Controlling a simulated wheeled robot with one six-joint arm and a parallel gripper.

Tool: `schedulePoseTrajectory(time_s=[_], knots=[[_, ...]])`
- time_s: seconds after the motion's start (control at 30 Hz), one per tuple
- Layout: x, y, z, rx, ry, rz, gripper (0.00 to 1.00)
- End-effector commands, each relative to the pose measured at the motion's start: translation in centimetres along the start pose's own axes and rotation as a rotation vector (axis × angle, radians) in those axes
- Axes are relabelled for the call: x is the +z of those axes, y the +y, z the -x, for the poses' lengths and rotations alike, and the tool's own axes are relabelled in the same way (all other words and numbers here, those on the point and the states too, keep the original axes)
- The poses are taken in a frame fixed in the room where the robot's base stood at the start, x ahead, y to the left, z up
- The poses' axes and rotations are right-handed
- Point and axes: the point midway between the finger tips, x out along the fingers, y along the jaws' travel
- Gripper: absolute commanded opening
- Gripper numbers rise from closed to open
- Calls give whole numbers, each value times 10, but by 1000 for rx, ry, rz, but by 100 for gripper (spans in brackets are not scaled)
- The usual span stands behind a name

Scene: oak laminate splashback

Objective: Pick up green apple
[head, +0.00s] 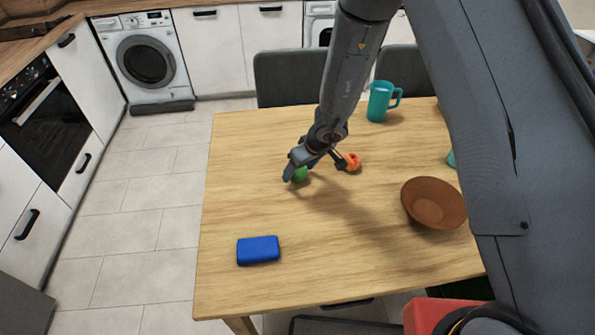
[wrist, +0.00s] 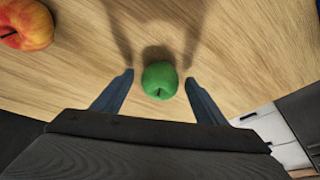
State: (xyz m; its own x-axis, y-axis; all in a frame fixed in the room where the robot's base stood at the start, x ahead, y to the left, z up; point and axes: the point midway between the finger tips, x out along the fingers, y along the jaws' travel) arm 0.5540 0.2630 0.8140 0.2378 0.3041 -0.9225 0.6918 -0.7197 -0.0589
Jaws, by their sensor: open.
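The green apple (head: 300,175) stands on the wooden table, partly hidden behind my gripper in the head view. In the wrist view the green apple (wrist: 159,80) lies between the two fingertips, with a visible gap on each side. My gripper (head: 298,172) is open and low over the table at the apple. In the wrist view both fingers of my gripper (wrist: 158,80) are spread and hold nothing. I cannot tell the exact height of the fingertips above the table.
A red-orange apple (head: 353,162) lies close to the right of my gripper; it also shows in the wrist view (wrist: 27,25). A brown bowl (head: 434,204), a teal mug (head: 379,101) and a blue box (head: 258,250) stand on the table (head: 330,270).

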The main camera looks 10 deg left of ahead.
Motion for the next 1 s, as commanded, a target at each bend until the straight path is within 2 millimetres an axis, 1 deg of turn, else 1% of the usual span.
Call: schedulePoseTrajectory(time_s=[0.1, 0.33, 0.37, 0.6, 0.63, 0.87, 1.0], knots=[[0, 0, -5, 0, 0, 0, 66], [0, 0, -6, 0, 1, 0, 66], [0, 0, -6, 0, 0, 0, 63], [0, 0, -6, 0, 0, 0, 22], [0, 0, -5, 0, 1, 0, 20], [0, 0, -5, 0, 1, 0, 20], [-2, 0, -2, 0, 1, -1, 20]])
